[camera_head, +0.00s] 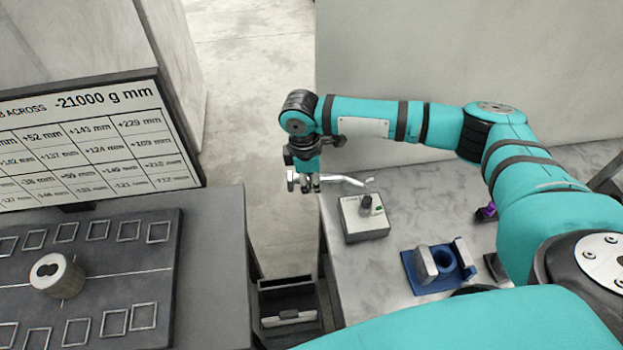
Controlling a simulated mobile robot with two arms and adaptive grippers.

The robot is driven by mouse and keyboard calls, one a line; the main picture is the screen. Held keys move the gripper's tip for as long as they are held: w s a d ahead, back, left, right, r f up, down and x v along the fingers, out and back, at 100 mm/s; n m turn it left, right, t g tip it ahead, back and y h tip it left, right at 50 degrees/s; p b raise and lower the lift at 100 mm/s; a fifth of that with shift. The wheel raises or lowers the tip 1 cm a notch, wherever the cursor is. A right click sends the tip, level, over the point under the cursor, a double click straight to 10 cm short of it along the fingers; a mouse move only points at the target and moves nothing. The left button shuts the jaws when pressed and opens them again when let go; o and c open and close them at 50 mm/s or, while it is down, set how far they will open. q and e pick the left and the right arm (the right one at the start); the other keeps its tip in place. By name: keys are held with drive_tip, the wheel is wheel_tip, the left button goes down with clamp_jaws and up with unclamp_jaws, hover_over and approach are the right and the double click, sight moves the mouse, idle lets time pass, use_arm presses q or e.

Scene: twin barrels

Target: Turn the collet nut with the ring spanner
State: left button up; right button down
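My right gripper (309,186) points down over the left edge of the marble-topped bench and appears shut on a silver spanner (345,179). The spanner lies roughly level. One end sticks out a little left of the fingers, and its longer part reaches right to above a light grey box (363,226). A short dark upright piece (365,205) stands on this box, just below the spanner's right end; it may be the collet nut, but it is too small to be sure. The spanner appears apart from it. My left gripper is not in view.
A blue fixture (440,265) with a ring and grey block sits on the bench (400,296); a small purple item (487,211) is farther right. A dark table (215,300) at left bears a metal cylinder (57,276). A printed board (90,145) stands behind it.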

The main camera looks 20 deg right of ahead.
drive_tip(key=shift+f+b, duration=0.8)
drive_tip(key=shift+f, duration=1.8)
drive_tip(key=shift+p, duration=1.4)
drive_tip(key=shift+f+b, duration=0.6)
drive_tip(key=shift+f, duration=0.7)
idle(0.9)
drive_tip(key=shift+s, duration=0.1)
drive_tip(key=shift+s+a+n+p, duration=0.2)
drive_tip(key=shift+s+n+p, duration=0.35)
drive_tip(key=shift+s+p, duration=0.05)
drive_tip(key=shift+s+a+n+p, duration=0.15)
drive_tip(key=shift+s+n+p, duration=0.4)
drive_tip(key=shift+p, duration=0.05)
